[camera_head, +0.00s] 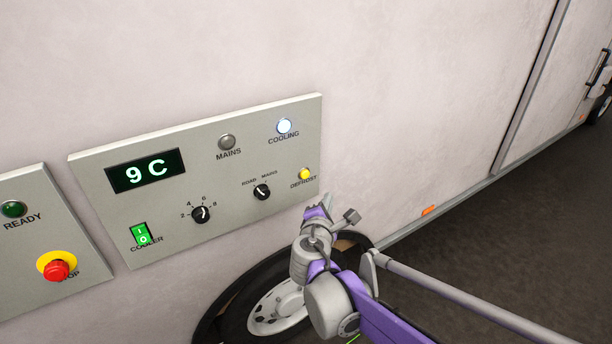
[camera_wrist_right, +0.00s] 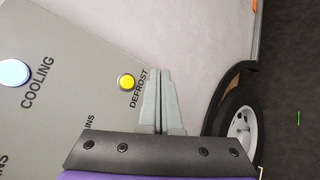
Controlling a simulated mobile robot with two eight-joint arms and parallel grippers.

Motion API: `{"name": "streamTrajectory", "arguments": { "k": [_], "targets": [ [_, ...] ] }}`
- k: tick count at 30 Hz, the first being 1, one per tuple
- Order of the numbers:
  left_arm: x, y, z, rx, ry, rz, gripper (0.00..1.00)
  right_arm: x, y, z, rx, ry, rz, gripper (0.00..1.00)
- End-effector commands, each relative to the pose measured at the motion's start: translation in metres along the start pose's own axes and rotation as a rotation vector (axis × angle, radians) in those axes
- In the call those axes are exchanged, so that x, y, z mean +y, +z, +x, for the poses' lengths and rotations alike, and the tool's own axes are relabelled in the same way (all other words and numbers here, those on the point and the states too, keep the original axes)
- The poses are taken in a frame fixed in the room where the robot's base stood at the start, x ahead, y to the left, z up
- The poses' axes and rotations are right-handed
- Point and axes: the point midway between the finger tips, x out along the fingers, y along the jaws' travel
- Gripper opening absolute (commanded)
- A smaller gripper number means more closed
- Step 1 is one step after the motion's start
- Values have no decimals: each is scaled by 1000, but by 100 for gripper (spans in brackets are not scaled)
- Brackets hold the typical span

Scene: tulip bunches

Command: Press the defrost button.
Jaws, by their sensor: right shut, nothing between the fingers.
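The yellow defrost button (camera_head: 305,174) sits at the right end of the grey control panel (camera_head: 240,125), just above its DEFROST label. In the right wrist view the yellow button (camera_wrist_right: 127,82) shows to the left of the fingertips. My right gripper (camera_head: 322,200) is just below and right of the button, near the panel's right edge. Its fingers (camera_wrist_right: 160,75) are shut together with nothing between them, and they appear apart from the button. Whether the fingertips touch the panel cannot be told. My left gripper is not in view.
The panel also has a 9 C display (camera_head: 146,171), a lit COOLING lamp (camera_head: 284,126), a MAINS lamp (camera_head: 227,142), two black knobs and a green COOLER switch (camera_head: 142,234). A red stop button (camera_head: 56,269) is at the left. A wheel (camera_head: 277,308) is below.

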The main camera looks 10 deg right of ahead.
Motion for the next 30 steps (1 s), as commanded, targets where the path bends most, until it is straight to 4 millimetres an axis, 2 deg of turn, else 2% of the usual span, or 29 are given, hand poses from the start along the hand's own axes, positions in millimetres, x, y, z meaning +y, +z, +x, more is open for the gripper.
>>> {"name": "streamTrajectory", "arguments": {
  "k": [15, 30],
  "targets": [
    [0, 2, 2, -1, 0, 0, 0, 34, -34, 47, 0, 0, 1, 0],
    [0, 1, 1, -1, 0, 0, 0, 40, -40, 55, 0, -1, 1, 0]
  ]
}}
